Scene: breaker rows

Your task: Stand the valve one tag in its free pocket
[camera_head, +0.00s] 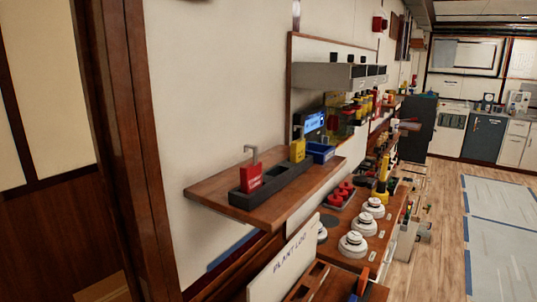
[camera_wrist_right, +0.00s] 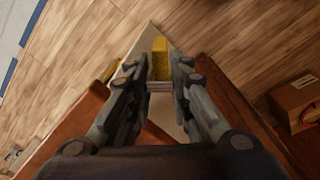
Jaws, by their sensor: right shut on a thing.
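My right gripper (camera_wrist_right: 160,72) shows in the right wrist view, its fingers closed on a small yellow piece (camera_wrist_right: 160,45), probably the valve one tag; no lettering is readable. A pale strip crosses between the fingertips just below the yellow. In the head view, a wooden rack with dark slots (camera_head: 308,282) stands at the bottom, cut off by the frame. An orange piece (camera_head: 362,280) stands upright at its right end, with a blue piece beside it. Which slot is the free pocket for valve one, I cannot tell. Neither gripper shows in the head view.
A white board marked PLANT LOG (camera_head: 285,268) stands left of the rack. White round devices (camera_head: 352,244) stand right. A cardboard box (camera_wrist_right: 298,98) lies right in the wrist view.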

